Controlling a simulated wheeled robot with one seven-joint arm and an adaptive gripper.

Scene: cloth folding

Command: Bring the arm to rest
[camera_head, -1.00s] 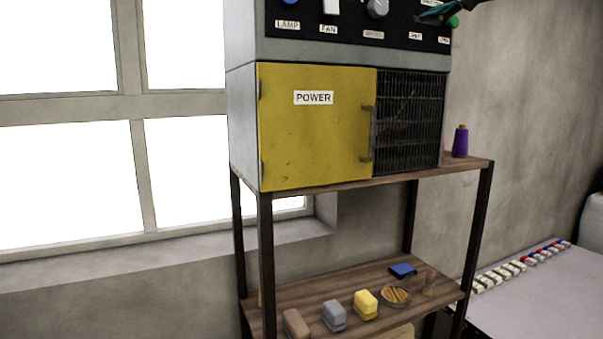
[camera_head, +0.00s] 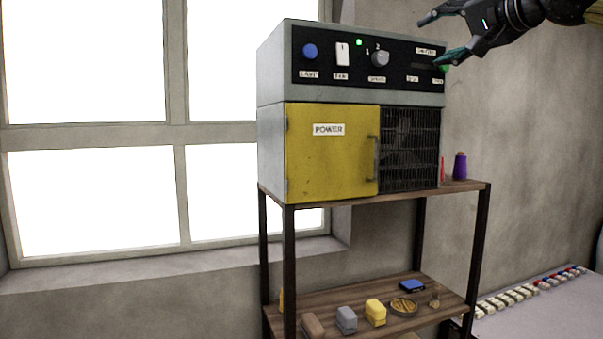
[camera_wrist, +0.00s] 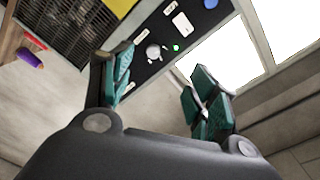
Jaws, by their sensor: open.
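My gripper (camera_head: 440,38) is at the upper right of the head view, open and empty. Its lower finger, with a green pad, is near the right end of the control panel; whether it touches the panel I cannot tell. In the wrist view my gripper (camera_wrist: 160,95) shows both green-padded fingers spread apart with nothing between them. The control panel (camera_head: 345,75) has a blue knob, a white switch, a grey dial and a lit green light. Part of the panel's right end is hidden behind my finger.
A machine with a yellow POWER door (camera_head: 330,155) and a dark grille (camera_head: 408,150) stands on a wooden shelf rack (camera_head: 365,190). A purple spool (camera_head: 460,166) stands beside it. Several small items lie on the lower shelf. A table (camera_head: 530,315) is at right, a window (camera_head: 90,200) at left.

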